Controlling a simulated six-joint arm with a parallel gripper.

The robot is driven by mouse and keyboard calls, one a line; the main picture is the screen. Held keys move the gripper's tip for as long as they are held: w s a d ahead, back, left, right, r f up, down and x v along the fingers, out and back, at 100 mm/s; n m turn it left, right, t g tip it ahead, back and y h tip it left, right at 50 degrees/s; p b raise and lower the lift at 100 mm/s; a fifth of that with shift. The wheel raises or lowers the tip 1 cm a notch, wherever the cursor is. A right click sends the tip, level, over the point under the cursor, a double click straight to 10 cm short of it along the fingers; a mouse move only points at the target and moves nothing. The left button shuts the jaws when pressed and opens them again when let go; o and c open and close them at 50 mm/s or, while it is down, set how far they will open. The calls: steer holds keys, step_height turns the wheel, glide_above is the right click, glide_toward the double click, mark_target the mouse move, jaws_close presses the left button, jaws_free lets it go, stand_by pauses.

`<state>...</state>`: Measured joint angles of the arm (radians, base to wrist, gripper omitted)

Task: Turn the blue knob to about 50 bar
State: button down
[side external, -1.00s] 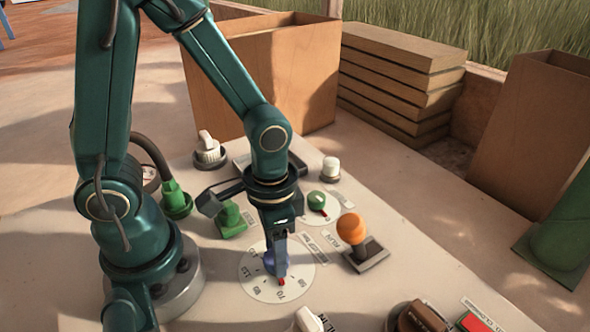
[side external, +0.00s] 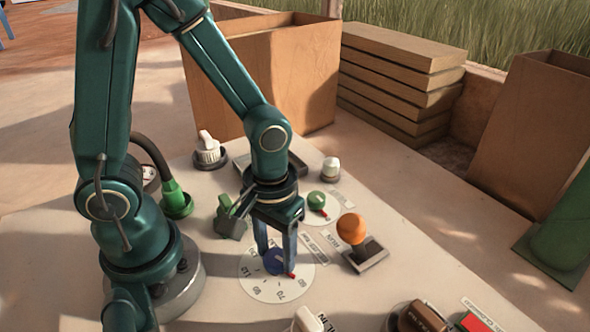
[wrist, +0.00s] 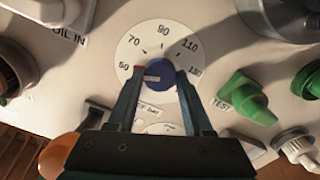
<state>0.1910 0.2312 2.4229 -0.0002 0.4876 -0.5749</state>
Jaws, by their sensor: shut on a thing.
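The blue knob (side external: 273,264) sits in the middle of a round white dial (side external: 252,286) with numbers around it. It also shows in the wrist view (wrist: 160,73), where the dial reads 50, 70, 90, 110 and 130. My gripper (side external: 276,262) points down over the dial, its two fingers on opposite sides of the knob, shut on it. In the wrist view, the fingers (wrist: 160,77) flank the knob. The knob's pale line and red tip point left, close to the 50 mark. One finger partly covers the tip there.
An orange ball-topped lever (side external: 351,229) stands right of the dial. A green knob (side external: 316,200) with its own dial and a green handle (side external: 229,216) are behind. A white knob (side external: 306,320) and a brown one (side external: 423,317) are in front.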

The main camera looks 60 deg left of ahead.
mark_target(277, 255)
stand_by(0.4)
steer(key=shift+c, duration=1.5)
jaws_free()
steer(key=shift+r, duration=2.55)
steer(key=shift+w+r, duration=0.1)
steer(key=shift+r, duration=0.05)
steer(key=s+a+r+m+t, duration=0.2)
steer(key=a+r+m+t, duration=0.1)
steer(key=r, duration=0.5)
steer(key=shift+a+r+m+t, duration=0.3)
steer(key=shift+m+t, duration=0.4)
steer(key=shift+t, duration=0.6)
